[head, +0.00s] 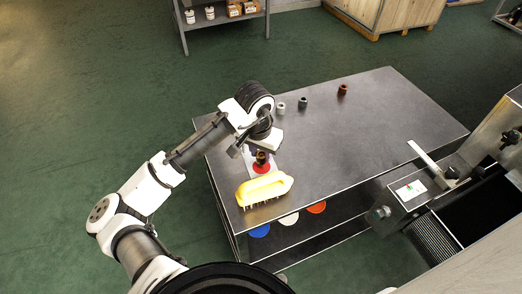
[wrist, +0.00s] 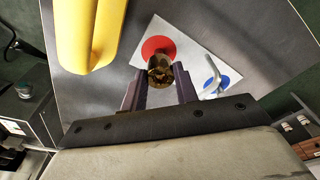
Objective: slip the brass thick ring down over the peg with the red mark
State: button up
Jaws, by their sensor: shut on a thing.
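The brass thick ring (wrist: 160,70) is between the fingers of my gripper (wrist: 160,88), which is shut on it. In the head view the brass ring (head: 262,157) shows just above the red mark (head: 262,168), with my gripper (head: 260,150) over it. In the wrist view the red mark (wrist: 158,47) is a round spot on a white card (wrist: 185,40), partly covered by the ring. The peg at the red mark is not clearly visible. I cannot tell whether the ring is around it or above it.
A yellow brush-like block (head: 264,188) lies close by on the metal table (head: 330,150). A blue mark (wrist: 215,85) with a pale upright piece is on the card. The table's right part is clear.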

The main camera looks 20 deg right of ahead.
aim_at(261, 159)
jog(key=shift+f+b, duration=0.85)
jog(key=shift+f, duration=0.65)
jog(key=o, duration=1.1)
jog(key=shift+o, duration=0.2)
notch_tip(261, 159, up, 14)
jog(key=s+a, duration=0.1)
jog(key=shift+s+a, duration=0.2)
jog(key=shift+a, duration=0.1)
jog(key=shift+f, duration=0.1)
